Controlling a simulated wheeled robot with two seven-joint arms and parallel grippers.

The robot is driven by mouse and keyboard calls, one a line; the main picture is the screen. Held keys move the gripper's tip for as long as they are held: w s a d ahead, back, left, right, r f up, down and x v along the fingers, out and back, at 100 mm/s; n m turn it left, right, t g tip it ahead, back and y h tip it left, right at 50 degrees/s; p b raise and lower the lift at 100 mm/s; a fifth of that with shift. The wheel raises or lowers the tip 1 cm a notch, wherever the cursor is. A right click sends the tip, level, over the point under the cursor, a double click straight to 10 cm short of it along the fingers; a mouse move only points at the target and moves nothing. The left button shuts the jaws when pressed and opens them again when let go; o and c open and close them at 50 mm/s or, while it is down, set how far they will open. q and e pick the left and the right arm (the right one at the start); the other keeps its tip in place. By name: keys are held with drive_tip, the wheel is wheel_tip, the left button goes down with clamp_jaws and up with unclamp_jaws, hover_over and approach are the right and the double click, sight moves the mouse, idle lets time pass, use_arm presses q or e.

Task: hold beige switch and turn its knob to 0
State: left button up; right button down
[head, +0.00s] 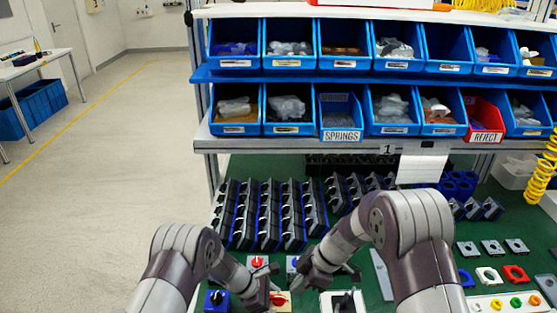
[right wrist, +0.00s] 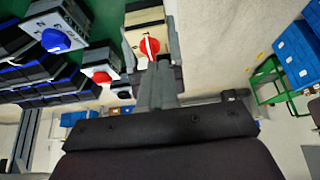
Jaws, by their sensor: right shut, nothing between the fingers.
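The beige switch (head: 283,309) is at the front of the bench in the head view, partly hidden by my arms. It also shows in the right wrist view (right wrist: 146,17), with its red knob (right wrist: 150,46) facing the right gripper and a white pointer line on the knob. The scale marks are too small to read. My left gripper (head: 268,297) is at the beige switch; its grey fingers flank the switch body in the right wrist view. My right gripper (head: 322,270) is shut and empty. Its fingertips (right wrist: 156,66) are close to the knob; contact is unclear.
Other switches stand nearby: one with a red knob (head: 257,263), a white one with a blue knob (right wrist: 56,39), and a blue one (head: 216,301). Rows of black switches (head: 268,212) fill the green bench behind. Blue bins (head: 290,63) stand on shelves above.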

sight(286, 299)
drive_tip(key=shift+w+f, duration=0.1)
drive_tip(key=shift+f, duration=2.7)
drive_tip(key=shift+w+a, duration=0.25)
drive_tip(key=shift+a, duration=0.25)
drive_tip(key=shift+w, duration=0.2)
drive_tip(key=shift+w+d, duration=0.1)
drive_tip(key=shift+w, duration=0.6)
drive_tip(key=shift+w, duration=0.25)
